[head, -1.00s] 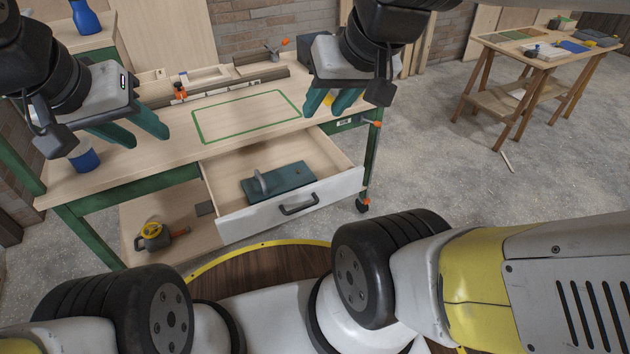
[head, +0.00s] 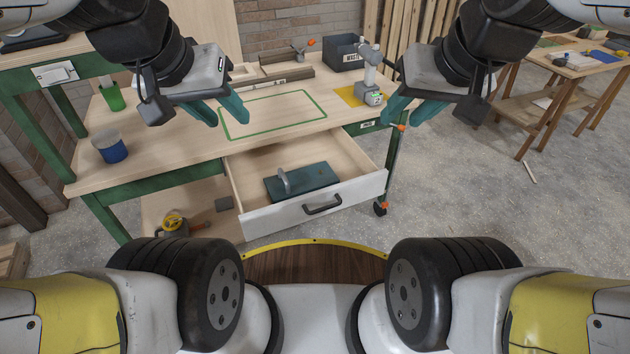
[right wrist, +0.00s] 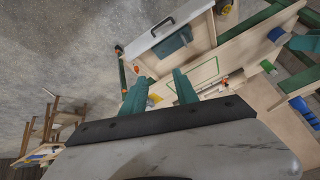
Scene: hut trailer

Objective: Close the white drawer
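The white drawer (head: 345,201) is pulled out from under the workbench, with a dark bar handle (head: 322,205) on its front. A teal trowel-like tool (head: 300,183) lies inside the drawer. The drawer front also shows in the right wrist view (right wrist: 168,33). My left gripper (head: 230,112) is over the bench top, up and left of the drawer, open and empty. My right gripper (head: 405,108) is near the bench's right end, above and right of the drawer, open and empty; its two teal fingers are apart in the right wrist view (right wrist: 160,88). Neither gripper touches the drawer.
A wooden side table (head: 560,95) stands at right.

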